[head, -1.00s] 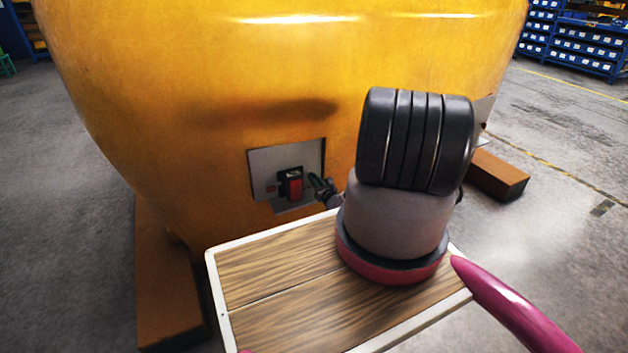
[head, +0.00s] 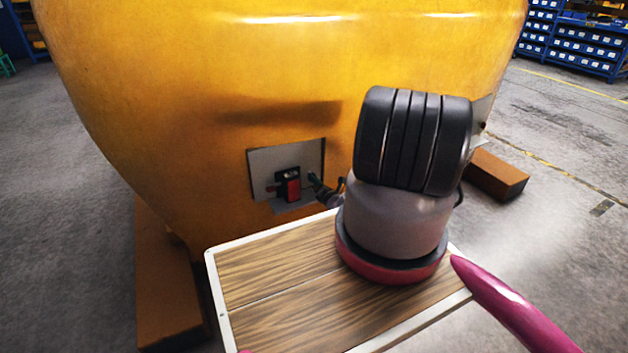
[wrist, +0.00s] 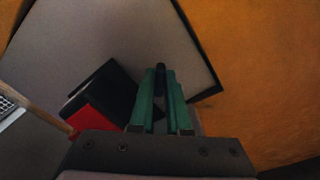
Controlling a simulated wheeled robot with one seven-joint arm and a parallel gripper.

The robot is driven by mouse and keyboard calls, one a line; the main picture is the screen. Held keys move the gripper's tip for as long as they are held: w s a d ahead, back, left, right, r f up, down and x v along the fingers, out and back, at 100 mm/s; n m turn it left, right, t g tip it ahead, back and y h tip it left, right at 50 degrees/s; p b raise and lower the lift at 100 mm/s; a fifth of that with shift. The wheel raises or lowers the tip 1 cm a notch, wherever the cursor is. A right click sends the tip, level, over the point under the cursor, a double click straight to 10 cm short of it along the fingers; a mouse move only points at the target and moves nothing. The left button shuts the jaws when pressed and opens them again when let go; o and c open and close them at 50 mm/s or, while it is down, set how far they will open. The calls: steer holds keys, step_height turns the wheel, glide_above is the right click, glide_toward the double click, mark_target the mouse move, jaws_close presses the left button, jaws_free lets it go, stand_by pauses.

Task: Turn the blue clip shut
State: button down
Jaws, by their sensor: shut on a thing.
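A grey plate (head: 262,170) is set on the side of the yellow casting (head: 200,90). A black and red block (head: 290,185) sits on the plate; its black part (wrist: 108,92) and red part (wrist: 90,119) show in the wrist view. My gripper (head: 315,180) is just right of the block, with green fingers. In the wrist view my gripper (wrist: 160,82) is shut on a narrow dark blue piece (wrist: 160,76), which looks like the blue clip. Most of the clip is hidden between the fingers, so I cannot tell its full angle.
The yellow casting fills the space ahead, with brown blocks at its foot on the left (head: 165,280) and right (head: 495,175). My arm and wood-topped base stand in front. Blue shelving (head: 575,45) is far right. Open floor lies right.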

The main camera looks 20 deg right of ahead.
steer(key=m, duration=0.5)
steer(key=shift+d+f+m, duration=0.1)
steer(key=shift+m, duration=0.2)
steer(key=shift+f+m, duration=0.1)
steer(key=shift+m, duration=2)
steer(key=c, duration=0.9)
jaws_free()
steer(key=s, duration=1.1)
steer(key=shift+d, duration=0.2)
